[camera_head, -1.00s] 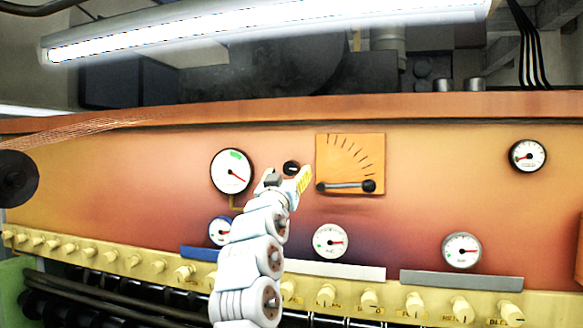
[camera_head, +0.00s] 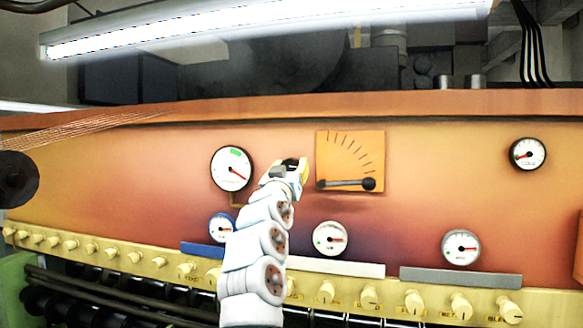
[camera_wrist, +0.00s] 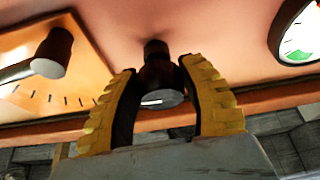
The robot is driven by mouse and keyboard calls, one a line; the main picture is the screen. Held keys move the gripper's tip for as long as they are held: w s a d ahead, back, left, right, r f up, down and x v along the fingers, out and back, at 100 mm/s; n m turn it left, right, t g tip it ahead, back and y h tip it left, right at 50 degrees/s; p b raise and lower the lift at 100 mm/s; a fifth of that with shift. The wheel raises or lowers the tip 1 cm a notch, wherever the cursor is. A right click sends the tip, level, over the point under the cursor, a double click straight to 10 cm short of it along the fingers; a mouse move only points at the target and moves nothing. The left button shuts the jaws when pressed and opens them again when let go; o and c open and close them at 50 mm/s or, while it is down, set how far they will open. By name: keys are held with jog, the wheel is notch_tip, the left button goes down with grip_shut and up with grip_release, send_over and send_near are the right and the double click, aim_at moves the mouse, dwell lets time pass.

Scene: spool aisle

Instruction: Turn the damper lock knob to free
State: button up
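The small black knob (camera_wrist: 160,76) on the orange panel, left of the damper plate, sits between my gripper's two yellow-padded fingers in the wrist view. My gripper (camera_wrist: 157,66) is open around it, one finger on each side. A narrow gap shows at the left finger; the right fingertip is very close to the knob, and contact is unclear. In the head view my gripper (camera_head: 293,166) is at the panel and largely hides the knob. The orange damper plate (camera_head: 338,145) has scale marks and a black-ended lever (camera_head: 345,183) lying nearly level.
A white gauge (camera_head: 232,169) is just left of my gripper. Smaller gauges (camera_head: 330,239) and label strips lie below, above a row of cream knobs (camera_head: 327,291). Another gauge (camera_head: 528,154) is at the far right. A bright lamp (camera_head: 250,28) hangs above.

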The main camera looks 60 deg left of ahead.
jog(key=c, duration=0.4)
jog(key=shift+w+f+n+g+b, duration=0.1)
jog(key=shift+f+n+g+b, duration=0.2)
jog(key=shift+n+b, duration=0.45)
jog(key=shift+c, duration=0.2)
jog(key=shift+r, duration=0.1)
jog(key=o, duration=1.2)
jog(key=shift+r, duration=0.1)
